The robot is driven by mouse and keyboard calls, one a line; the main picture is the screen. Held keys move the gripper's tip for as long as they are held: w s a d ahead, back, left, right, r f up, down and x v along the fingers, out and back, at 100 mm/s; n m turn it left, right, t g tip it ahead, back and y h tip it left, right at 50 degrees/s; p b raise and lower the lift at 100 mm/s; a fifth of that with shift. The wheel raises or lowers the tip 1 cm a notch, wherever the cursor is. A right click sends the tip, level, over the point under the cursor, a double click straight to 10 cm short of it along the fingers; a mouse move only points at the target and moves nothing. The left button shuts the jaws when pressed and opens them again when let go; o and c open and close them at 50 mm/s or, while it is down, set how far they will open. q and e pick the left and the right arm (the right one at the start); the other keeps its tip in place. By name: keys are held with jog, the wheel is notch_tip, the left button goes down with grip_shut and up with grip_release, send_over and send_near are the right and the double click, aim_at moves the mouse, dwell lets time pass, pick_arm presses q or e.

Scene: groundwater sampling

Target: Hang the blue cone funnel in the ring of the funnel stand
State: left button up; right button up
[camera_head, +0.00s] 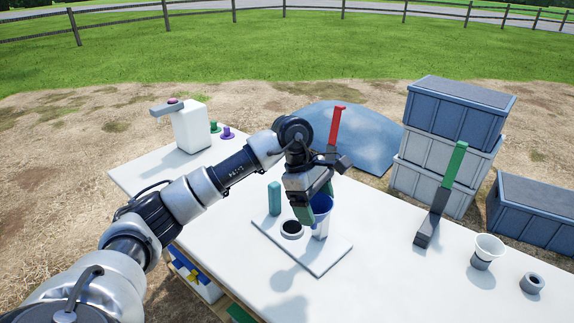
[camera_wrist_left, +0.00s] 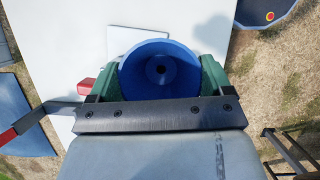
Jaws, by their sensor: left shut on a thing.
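The blue cone funnel (camera_head: 322,204) is held between the green finger pads of my left gripper (camera_head: 312,203), above a white board (camera_head: 322,265) on the table. In the left wrist view the funnel (camera_wrist_left: 160,72) shows from above, its wide mouth towards the camera, with a green pad on each side. A pale tapering part (camera_head: 320,231) shows directly below the funnel; I cannot tell whether it is its stem or a separate thing. A dark ring (camera_head: 291,229) and a teal upright (camera_head: 274,198) are on the board. I cannot clearly make out the funnel stand's ring. My right gripper is not in view.
A red-handled tool (camera_head: 336,126) is behind my gripper. A white jug (camera_head: 191,127) is at back left. Crates (camera_head: 450,135) stand beyond.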

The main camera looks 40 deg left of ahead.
pick_arm(q)
jog(key=a+r+n+t+y+p, duration=0.1)
jog(key=a+r+n+t+p, duration=0.1)
jog(key=a+n, duration=0.3)
jog(key=n, duration=0.3)
jog(key=shift+a+r+t, duration=0.4)
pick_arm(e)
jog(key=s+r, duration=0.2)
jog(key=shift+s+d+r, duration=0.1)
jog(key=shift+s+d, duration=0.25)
pick_arm(q)
notch_tip(320, 180, down, 9)
jog(key=b, duration=0.7)
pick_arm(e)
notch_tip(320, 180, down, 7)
pick_arm(q)
jog(key=shift+f, duration=0.25)
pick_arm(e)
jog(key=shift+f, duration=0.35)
pick_arm(q)
jog(key=o, duration=0.8)
